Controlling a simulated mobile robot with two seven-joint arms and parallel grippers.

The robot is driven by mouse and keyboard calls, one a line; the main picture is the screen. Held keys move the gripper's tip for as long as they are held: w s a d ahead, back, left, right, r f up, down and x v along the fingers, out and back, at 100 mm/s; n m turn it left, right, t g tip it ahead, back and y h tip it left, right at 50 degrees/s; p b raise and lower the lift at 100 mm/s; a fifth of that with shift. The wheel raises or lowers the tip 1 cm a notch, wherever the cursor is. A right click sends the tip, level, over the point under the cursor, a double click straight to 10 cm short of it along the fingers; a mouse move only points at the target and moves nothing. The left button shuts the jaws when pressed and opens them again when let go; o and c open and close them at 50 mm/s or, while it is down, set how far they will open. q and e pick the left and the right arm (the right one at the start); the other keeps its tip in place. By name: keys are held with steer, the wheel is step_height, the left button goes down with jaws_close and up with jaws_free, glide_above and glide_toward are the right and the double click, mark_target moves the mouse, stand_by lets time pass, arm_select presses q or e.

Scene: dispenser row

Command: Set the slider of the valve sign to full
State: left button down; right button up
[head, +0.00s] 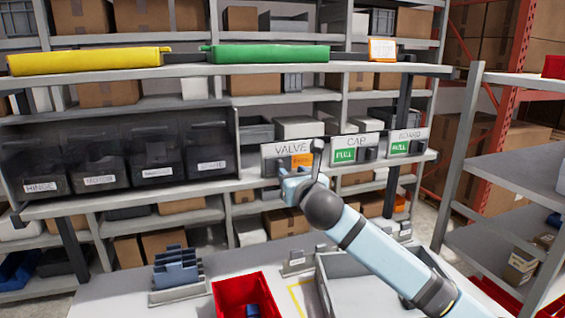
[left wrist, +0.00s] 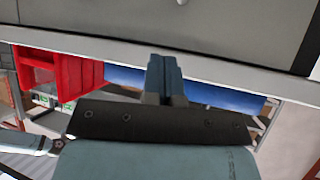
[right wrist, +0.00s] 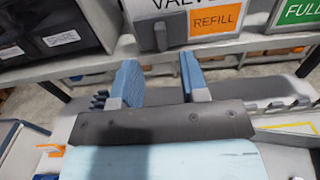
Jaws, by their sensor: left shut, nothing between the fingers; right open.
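The valve sign (head: 288,150) hangs on the front of the upper shelf in the head view. Its orange REFILL panel (right wrist: 215,22) shows, and its grey slider (right wrist: 161,37) stands at the left, beside that panel, in the right wrist view. My right gripper (head: 300,172) is in front of the sign's lower part and hides some of it. In the right wrist view the right gripper (right wrist: 160,82) is open and empty, with its fingers below and either side of the slider, apart from it. My left gripper (left wrist: 165,76) is shut and empty, seen only in the left wrist view.
The cap sign (head: 355,146) and board sign (head: 407,140), both showing green FULL, hang to the right. Dark bins (head: 120,155) stand left of the valve sign. Below are a red bin (head: 228,292) and a grey tray (head: 322,290) on the table.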

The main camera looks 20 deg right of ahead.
mark_target(281, 164)
steer(key=w+p, duration=0.1)
steer(key=w, duration=0.6)
steer(key=shift+w+a, duration=0.15)
steer(key=shift+w, duration=0.05)
jaws_close()
